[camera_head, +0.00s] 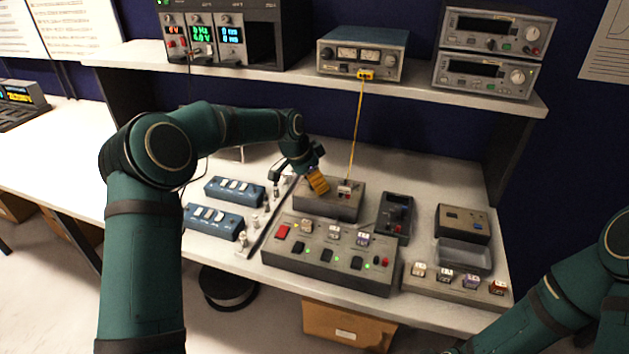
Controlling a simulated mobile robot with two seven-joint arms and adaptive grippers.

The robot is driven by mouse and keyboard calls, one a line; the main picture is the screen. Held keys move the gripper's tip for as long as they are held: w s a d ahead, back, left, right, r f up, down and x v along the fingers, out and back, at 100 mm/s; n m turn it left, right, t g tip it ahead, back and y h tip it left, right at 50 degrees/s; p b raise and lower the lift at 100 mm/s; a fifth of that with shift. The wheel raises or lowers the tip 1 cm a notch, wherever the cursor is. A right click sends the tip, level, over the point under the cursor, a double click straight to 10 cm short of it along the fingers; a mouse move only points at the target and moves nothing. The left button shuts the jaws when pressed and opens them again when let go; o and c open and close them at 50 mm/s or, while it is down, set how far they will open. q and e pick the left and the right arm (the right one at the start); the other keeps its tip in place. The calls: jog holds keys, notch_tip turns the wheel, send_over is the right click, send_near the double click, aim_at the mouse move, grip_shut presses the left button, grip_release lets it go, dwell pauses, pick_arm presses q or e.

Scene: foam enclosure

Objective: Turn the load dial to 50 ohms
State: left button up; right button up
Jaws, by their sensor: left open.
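No dial with a readable ohm scale shows in the head view, so I cannot tell for certain which control is the load dial. A dark box with a small knob (397,214) lies right of the middle of the bench. A grey box (343,208) stands left of it, with a yellow lead (355,135) running down to its top. My left gripper (297,173) is open and points down above the left end of that grey box. A yellow-orange ribbed piece (318,181) shows at its right finger; whether they touch is unclear. My right gripper is out of view.
A grey panel with switches and green lights (326,254) is at the front. Two blue switch boxes (235,191) (214,220) stand left. A grey tray (464,257) and a block row (458,284) are right. The shelf (290,72) above holds instruments. Bare bench lies behind the boxes.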

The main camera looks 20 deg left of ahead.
pick_arm(q)
grip_shut()
jog(key=shift+n, duration=0.3)
jog(key=n+t+y, duration=0.1)
jog(key=n, duration=0.2)
jog(key=shift+s+d+n, duration=0.1)
jog(key=shift+n, duration=0.2)
jog(key=n+y, duration=0.2)
jog(key=n, duration=0.2)
jog(key=shift+b, duration=0.4)
jog(key=n+y, duration=0.2)
jog(key=n, duration=0.3)
jog(key=shift+n+g+y+p, duration=0.4)
jog(key=shift+n+y+p, duration=0.25)
jog(key=shift+n, duration=1.65)
